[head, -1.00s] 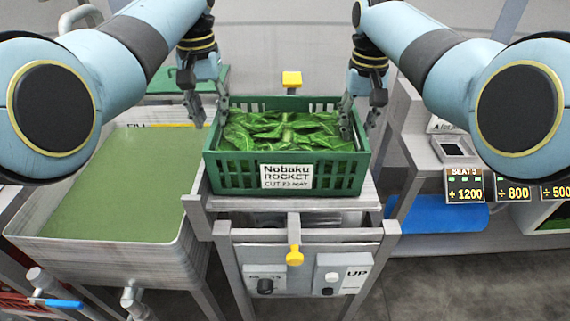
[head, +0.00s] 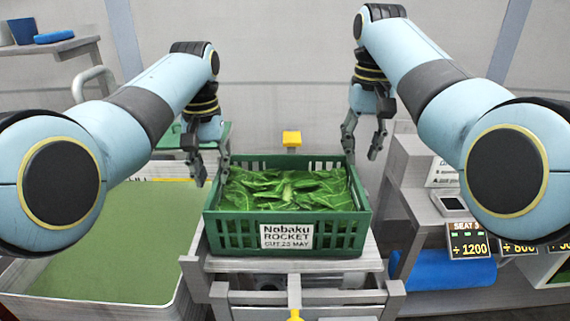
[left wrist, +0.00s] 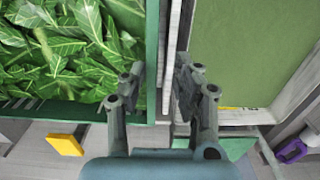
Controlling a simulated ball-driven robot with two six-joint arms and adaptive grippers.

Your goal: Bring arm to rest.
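The green crate (head: 220,235) of leafy rocket (head: 290,188) stands level on the metal stand. Its label reads Nobaku Rocket. My left gripper (head: 212,178) is open at the crate's left rim. In the left wrist view its fingers (left wrist: 160,75) are spread with nothing held, one on each side of the crate wall (left wrist: 152,60) in the picture; I cannot tell if they touch it. My right gripper (head: 362,155) is open and empty near the crate's back right corner, seemingly above the rim.
A basin with a green surface (head: 95,240) lies left of the stand. A yellow block (head: 291,139) is behind the crate. On the right is a counter with price displays (head: 468,240) and a blue roll (head: 440,270). A shelf (head: 45,47) is at upper left.

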